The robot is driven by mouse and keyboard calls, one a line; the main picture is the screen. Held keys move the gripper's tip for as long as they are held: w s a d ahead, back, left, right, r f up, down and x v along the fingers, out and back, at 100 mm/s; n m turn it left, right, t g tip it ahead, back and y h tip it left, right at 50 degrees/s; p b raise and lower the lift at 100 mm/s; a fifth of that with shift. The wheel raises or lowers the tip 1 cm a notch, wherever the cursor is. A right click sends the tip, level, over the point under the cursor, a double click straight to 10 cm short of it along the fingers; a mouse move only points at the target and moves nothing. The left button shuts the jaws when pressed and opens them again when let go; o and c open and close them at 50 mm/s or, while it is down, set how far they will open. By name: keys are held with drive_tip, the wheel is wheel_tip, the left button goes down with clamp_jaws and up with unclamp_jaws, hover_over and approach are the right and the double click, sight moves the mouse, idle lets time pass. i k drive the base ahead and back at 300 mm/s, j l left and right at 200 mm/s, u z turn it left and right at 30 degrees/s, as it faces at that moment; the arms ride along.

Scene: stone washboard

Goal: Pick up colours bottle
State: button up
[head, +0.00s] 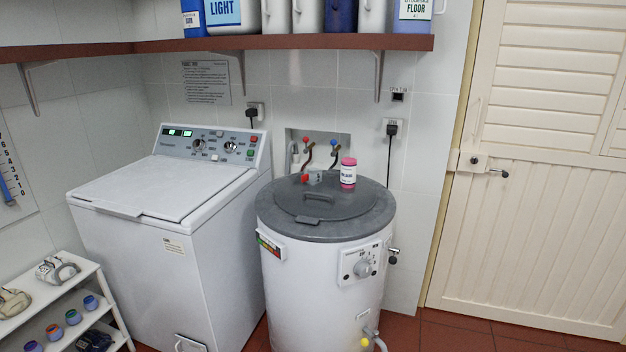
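A small bottle (348,174) with a pink cap, white label and pink base stands upright on the grey lid (283,212) of the round white tub, toward the back right. The dark lettering on its label is too small to read for certain; it is the likely colours bottle. A small grey object with a red part (313,177) is just left of it. My gripper is not in view.
A white top-loading washing machine (140,190) stands left of the tub. A red-brown shelf (300,43) with several large containers hangs above. A small white rack (40,290) is at lower left, a cream slatted door (545,220) at right. Red floor shows at lower right.

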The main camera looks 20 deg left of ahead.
sight(347, 173)
drive_tip(key=i+j, duration=0.25)
drive_tip(key=i, duration=0.3)
drive_tip(key=i+j, duration=0.25)
drive_tip(key=i, duration=0.25)
drive_tip(key=i+j+z, duration=0.1)
drive_tip(key=i+j, duration=0.2)
drive_tip(key=i, duration=0.25)
